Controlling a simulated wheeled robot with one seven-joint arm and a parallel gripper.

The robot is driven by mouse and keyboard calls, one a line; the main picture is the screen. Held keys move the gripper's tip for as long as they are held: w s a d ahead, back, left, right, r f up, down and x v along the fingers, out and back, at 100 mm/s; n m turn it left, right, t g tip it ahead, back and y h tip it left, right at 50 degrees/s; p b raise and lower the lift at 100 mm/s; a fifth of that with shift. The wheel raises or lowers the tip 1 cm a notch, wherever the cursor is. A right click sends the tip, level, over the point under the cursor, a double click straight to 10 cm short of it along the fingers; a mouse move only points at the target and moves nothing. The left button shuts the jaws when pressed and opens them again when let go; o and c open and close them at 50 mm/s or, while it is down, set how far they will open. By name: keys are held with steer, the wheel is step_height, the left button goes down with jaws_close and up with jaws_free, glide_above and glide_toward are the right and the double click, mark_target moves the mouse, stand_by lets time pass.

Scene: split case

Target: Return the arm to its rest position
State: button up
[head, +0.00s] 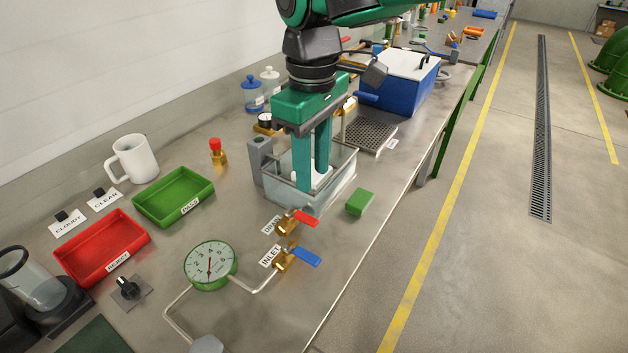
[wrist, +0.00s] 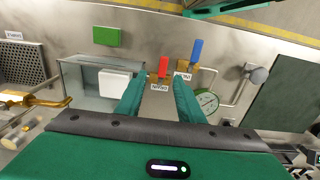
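My arm reaches in from the top of the head view. My gripper (head: 313,180) points down, with its two green fingers apart and nothing seen between them. In the head view it overlaps the clear, open-topped tank (head: 337,186). The wrist view shows my gripper (wrist: 158,88) open, with the tank (wrist: 84,108) to the left of its fingers and a red-handled valve (wrist: 162,70) beyond the gap. A white block (wrist: 115,83) sits in the tank, partly hidden by the fingers in the head view. The height above the bench is hard to tell.
Near the tank are a green block (head: 360,202), the drain valve (head: 290,222), the blue-handled inlet valve (head: 295,256) and a gauge (head: 210,264). Behind are a drip grate (head: 368,135) and a blue cooler (head: 398,92). Green (head: 174,197) and red (head: 102,246) trays lie left.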

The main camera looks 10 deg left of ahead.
steer(key=shift+r, duration=0.35)
steer(key=w+d+f+m, duration=0.1)
steer(key=w+d+m, duration=0.25)
steer(key=d, duration=1.05)
steer(key=w+d+f+m, duration=0.15)
steer(key=d+m, duration=0.35)
steer(key=d, duration=0.9)
steer(key=s+d+f+m, duration=0.1)
steer(key=s+d+m, duration=0.2)
steer(key=d, duration=0.4)
steer(key=s+d+f+m, duration=0.1)
steer(key=s+d+m, duration=0.25)
steer(key=d, duration=0.45)
steer(key=s+d+f+m, duration=0.2)
steer(key=s+d, duration=0.2)
steer(key=s, duration=0.2)
steer(key=s+d+f+m, duration=0.2)
steer(key=s+d+m, duration=0.1)
steer(key=s, duration=0.3)
steer(key=shift+s+d+f, duration=0.2)
steer(key=shift+d+f, duration=0.1)
steer(key=shift+d, duration=0.1)
